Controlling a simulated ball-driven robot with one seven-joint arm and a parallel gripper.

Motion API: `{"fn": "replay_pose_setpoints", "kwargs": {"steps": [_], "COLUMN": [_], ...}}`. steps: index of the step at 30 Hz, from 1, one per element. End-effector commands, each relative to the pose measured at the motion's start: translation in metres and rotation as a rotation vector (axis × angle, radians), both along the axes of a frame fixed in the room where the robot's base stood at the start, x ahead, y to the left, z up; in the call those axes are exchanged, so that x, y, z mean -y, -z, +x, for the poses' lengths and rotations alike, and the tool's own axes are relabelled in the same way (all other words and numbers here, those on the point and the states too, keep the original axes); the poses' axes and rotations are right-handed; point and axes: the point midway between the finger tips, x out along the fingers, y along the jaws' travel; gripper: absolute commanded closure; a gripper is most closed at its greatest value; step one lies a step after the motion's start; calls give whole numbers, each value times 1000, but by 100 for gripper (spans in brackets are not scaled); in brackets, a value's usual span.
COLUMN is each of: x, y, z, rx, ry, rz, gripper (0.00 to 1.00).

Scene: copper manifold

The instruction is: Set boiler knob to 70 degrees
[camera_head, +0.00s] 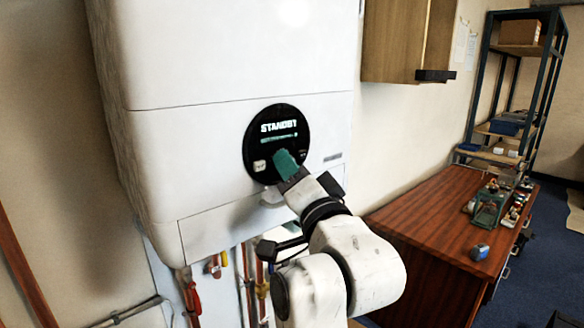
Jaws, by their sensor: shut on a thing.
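The white boiler (160,145) hangs on the wall at the left and centre. On its front is a round black control panel (256,130) with a lit display (279,127) that reads "STANDBY". A small pale button (259,166) sits at the panel's lower left. My gripper (287,160), with teal fingers, reaches up from below to the panel's lower right. It is shut at the panel, on what appears to be the boiler knob. The fingers hide the knob, so its setting cannot be read.
Pipes with red valve handles (192,297) run below the boiler. A wooden wall cabinet (395,40) is at the upper right. A brown desk (425,218) with several small items stands at the right. A metal shelf (550,60) stands behind it.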

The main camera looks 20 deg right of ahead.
Motion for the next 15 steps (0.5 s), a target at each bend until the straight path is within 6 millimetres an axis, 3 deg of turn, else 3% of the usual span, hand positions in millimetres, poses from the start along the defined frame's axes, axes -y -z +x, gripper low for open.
{"fn": "replay_pose_setpoints", "kwargs": {"steps": [15], "x": [1], "y": [-2], "z": [0], "rx": [-78], "ry": [3], "rz": [245], "gripper": [96]}}
